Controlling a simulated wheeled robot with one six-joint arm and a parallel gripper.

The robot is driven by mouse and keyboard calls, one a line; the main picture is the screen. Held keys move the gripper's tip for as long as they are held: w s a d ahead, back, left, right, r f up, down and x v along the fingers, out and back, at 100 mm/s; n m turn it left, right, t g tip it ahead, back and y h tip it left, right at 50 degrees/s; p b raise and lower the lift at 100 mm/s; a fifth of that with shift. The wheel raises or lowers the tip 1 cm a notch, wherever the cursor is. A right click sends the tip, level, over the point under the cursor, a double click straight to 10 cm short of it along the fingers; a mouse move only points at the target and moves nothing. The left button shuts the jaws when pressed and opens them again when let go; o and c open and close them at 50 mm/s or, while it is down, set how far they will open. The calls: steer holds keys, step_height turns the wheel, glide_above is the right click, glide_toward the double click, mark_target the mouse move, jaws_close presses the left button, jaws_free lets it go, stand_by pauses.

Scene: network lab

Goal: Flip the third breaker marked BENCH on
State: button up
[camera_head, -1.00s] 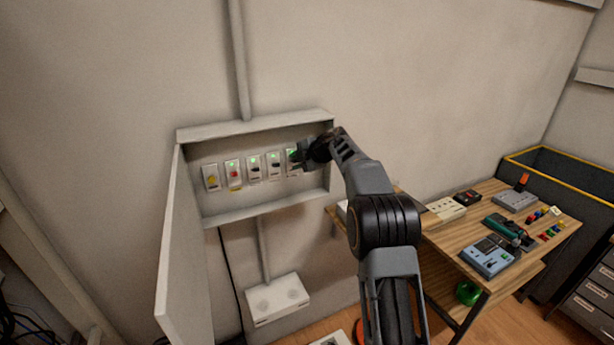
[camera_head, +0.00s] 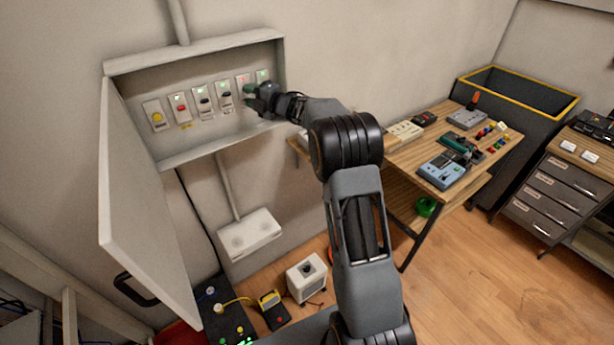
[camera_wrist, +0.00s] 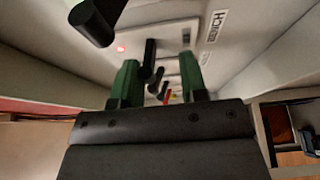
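The breaker panel (camera_head: 225,142) is an open wall box with a row of switches. In the head view my gripper (camera_head: 249,95) is at the right part of the row and hides the lower part of a breaker with a red light (camera_head: 243,79). In the wrist view its green fingertips (camera_wrist: 157,80) are apart, with a black lever (camera_wrist: 149,58) between them; no firm contact shows. A label reading BENCH (camera_wrist: 215,25) is upside down beside this row, and a red light (camera_wrist: 121,48) glows near the levers. Another black lever (camera_wrist: 92,24) is close to the camera.
The panel door (camera_head: 148,190) hangs open at left. A wooden bench (camera_head: 405,205) with devices stands at right. A white box (camera_head: 306,277) sits on the floor below.

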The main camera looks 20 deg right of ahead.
step_height(320, 180, down, 2)
steer(key=t+y+b, duration=0.1)
steer(key=b, duration=0.2)
steer(key=shift+w+f+n+t, duration=0.1)
steer(key=shift+w+n+t, duration=0.05)
steer(key=shift+n+t, duration=0.2)
steer(key=s+d+r+m+t+h+b, duration=0.1)
steer(key=s+d+m+h+b, duration=0.1)
steer(key=s+d+m+h, duration=0.3)
steer(key=s+d+m+t+h+b, duration=0.1)
steer(key=s+d+m+h+b, duration=0.15)
steer(key=s, duration=0.55)
steer(key=s+a+f+m+g+h+p, duration=0.1)
steer(key=s+f+m+g+h, duration=0.1)
steer(key=s+m, duration=0.5)
steer(key=s+a+f+m+g+h+p, duration=0.1)
steer(key=s+f+m+g+h+p, duration=0.1)
steer(key=s+m+g, duration=0.5)
steer(key=shift+s+a+f+m+h, duration=0.4)
steer(key=shift+s+f+h, duration=0.5)
steer(key=shift+s, duration=0.7)
steer(key=shift+d, duration=0.1)
